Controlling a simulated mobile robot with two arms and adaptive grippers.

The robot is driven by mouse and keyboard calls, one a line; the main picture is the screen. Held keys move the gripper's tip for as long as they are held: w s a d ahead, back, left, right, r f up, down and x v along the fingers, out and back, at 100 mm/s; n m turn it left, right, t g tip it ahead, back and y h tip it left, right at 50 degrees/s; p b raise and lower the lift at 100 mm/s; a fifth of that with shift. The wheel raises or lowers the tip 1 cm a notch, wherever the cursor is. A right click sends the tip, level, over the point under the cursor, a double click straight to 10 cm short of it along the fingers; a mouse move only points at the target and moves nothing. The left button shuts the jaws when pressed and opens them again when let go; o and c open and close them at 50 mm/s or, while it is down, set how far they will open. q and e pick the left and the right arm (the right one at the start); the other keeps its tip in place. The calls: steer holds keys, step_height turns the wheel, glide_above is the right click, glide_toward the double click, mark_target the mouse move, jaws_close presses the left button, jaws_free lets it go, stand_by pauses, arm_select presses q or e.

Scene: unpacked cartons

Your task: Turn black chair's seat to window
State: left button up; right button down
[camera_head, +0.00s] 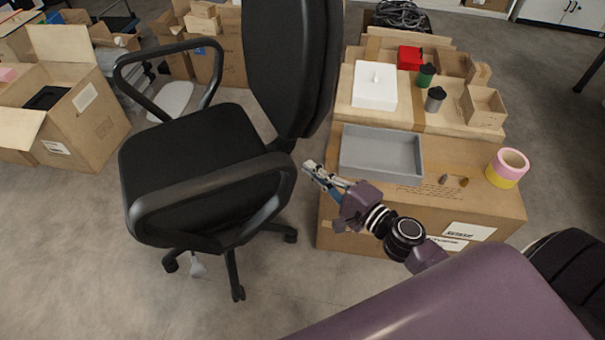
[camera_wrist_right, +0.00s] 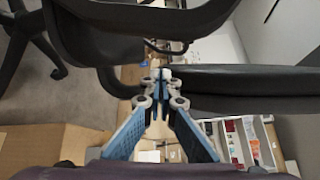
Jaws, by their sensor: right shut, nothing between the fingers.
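The black office chair (camera_head: 190,150) stands left of centre in the head view. Its seat faces left in the picture, and its tall backrest (camera_head: 290,60) is on the right side. The near armrest (camera_head: 210,185) curves across the front. My right gripper (camera_head: 309,168) is shut and empty, just right of the chair where the armrest meets the backrest. In the right wrist view, its closed fingers (camera_wrist_right: 158,75) are close to a dark chair part (camera_wrist_right: 240,88); I cannot tell whether they touch. My left gripper is not in view, and no window shows clearly.
A large carton (camera_head: 340,225) stands right of the chair, bearing a grey tray (camera_head: 382,170) and tape rolls (camera_head: 507,168). Open cartons (camera_head: 85,120) stand at the left. Another black seat (camera_head: 570,265) is at the lower right. Floor is clear at the lower left.

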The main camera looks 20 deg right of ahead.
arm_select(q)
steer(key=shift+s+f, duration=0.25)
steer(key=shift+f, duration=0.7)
arm_select(e)
steer(key=shift+s+a+r, duration=0.15)
steer(key=shift+s+a, duration=0.1)
steer(key=shift+a, duration=0.35)
steer(key=shift+s+a+r, duration=0.1)
steer(key=shift+s+a, duration=0.1)
steer(key=shift+a, duration=0.35)
steer(key=shift+s+a+r, duration=0.15)
steer(key=shift+s+a, duration=0.1)
steer(key=shift+a, duration=0.35)
